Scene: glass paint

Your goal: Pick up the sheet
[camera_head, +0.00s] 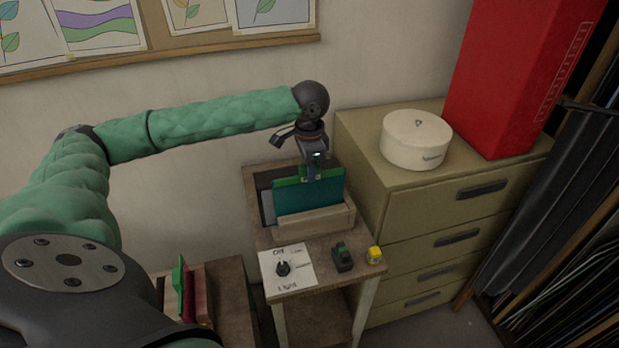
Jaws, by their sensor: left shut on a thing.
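A teal-green sheet (311,193) stands upright in a light wooden holder (318,220) on a small side table. My left gripper (311,172) is directly above it, pointing down, and is shut on the sheet's top edge. The sheet's lower part is hidden behind the front board of the holder. A grey sheet (268,208) shows behind it at the left. My right gripper is not in view.
On the small table (262,241) are a paper with a dark knob (283,269), a small black-green object (342,258) and a yellow one (375,255). A drawer cabinet (376,197) stands close at right, bearing a white round box (416,141) and a red box (514,75).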

